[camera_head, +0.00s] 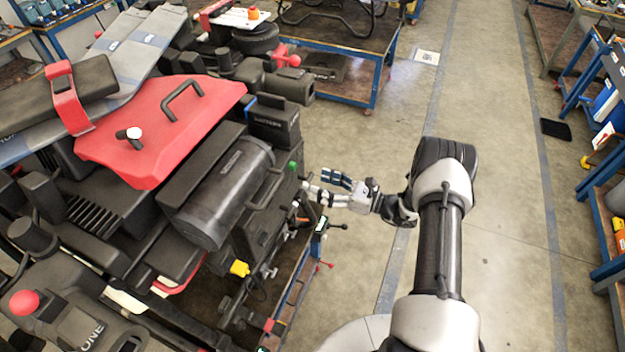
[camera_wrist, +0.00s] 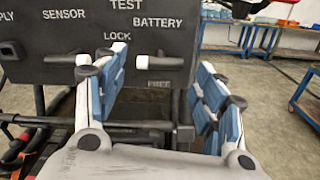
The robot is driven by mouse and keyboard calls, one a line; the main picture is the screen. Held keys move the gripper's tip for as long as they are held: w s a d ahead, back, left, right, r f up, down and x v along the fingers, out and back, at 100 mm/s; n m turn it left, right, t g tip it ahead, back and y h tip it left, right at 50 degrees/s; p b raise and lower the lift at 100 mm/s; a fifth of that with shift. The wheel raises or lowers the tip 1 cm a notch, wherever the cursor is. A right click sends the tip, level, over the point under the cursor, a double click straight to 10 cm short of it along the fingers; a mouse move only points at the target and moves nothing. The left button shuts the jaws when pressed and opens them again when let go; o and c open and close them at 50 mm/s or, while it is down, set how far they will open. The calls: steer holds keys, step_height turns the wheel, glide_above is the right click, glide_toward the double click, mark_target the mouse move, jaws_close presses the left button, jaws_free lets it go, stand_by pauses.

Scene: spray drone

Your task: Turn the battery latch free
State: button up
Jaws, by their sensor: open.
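The battery latch (camera_wrist: 162,62) shows in the wrist view on a dark panel (camera_wrist: 100,30), below the word BATTERY. It is a black bar lying level, with a white tip at its left end. The word LOCK is printed above left of it and FREE below it. My gripper (camera_wrist: 162,66) is open, with one blue-padded finger on each side of the latch in the picture. Contact with it cannot be told. In the head view my gripper (camera_head: 317,183) is beside the right side of the red and black drone (camera_head: 160,125); the latch is not clear there.
A similar white-tipped SENSOR lever (camera_wrist: 60,60) lies left on the panel, its tip close to my left finger in the picture. A blue-framed bench (camera_head: 375,80) stands behind. Shelves (camera_head: 600,180) line the right side. The floor (camera_head: 500,170) between is clear.

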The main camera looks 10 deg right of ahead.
mark_target(305, 178)
steer(key=x, duration=0.3)
steer(key=shift+w+a, duration=0.2)
steer(key=shift+a, duration=0.15)
steer(key=shift+c, duration=0.5)
steer(key=c, duration=0.9)
